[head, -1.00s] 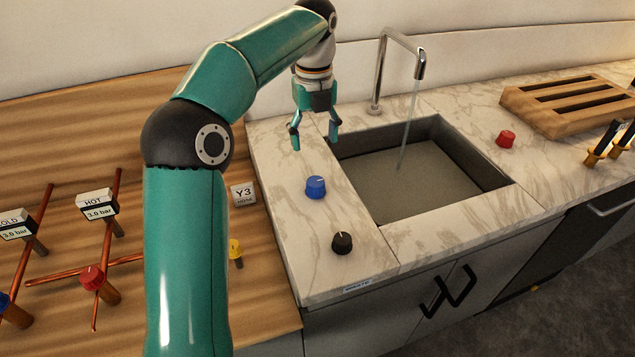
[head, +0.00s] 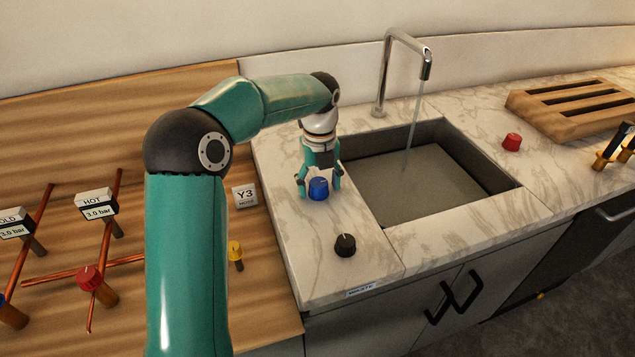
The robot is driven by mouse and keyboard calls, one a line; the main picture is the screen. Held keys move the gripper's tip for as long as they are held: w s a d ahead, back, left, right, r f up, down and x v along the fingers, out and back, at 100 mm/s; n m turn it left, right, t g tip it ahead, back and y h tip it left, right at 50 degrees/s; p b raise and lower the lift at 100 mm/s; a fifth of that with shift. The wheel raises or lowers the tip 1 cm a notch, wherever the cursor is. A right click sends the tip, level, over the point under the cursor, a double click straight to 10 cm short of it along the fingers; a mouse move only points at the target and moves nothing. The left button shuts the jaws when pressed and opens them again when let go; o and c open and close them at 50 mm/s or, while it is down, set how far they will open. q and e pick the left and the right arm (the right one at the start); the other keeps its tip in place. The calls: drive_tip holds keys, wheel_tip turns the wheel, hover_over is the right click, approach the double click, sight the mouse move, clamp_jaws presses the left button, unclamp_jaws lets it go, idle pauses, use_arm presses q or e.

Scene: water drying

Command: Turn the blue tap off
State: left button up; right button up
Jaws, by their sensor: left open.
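The blue tap (head: 318,189) is a round knob on the marble counter, left of the sink. My left gripper (head: 319,190) is open and points down over it, with one finger on either side of the knob. I cannot tell whether the fingers touch it. Water (head: 414,112) runs from the chrome faucet (head: 389,72) into the sink (head: 465,160). My right gripper is not in view.
A black knob (head: 345,245) stands in front of the blue one, and a red knob (head: 511,142) stands right of the sink. A slatted wooden rack (head: 575,107) lies at the back right. Copper pipes with gauges (head: 97,203) are at the left.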

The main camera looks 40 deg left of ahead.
use_arm(q)
drive_tip(key=shift+c, duration=0.4)
drive_tip(key=c, duration=1)
drive_tip(key=shift+r, duration=0.1)
drive_tip(key=shift+c, duration=0.3)
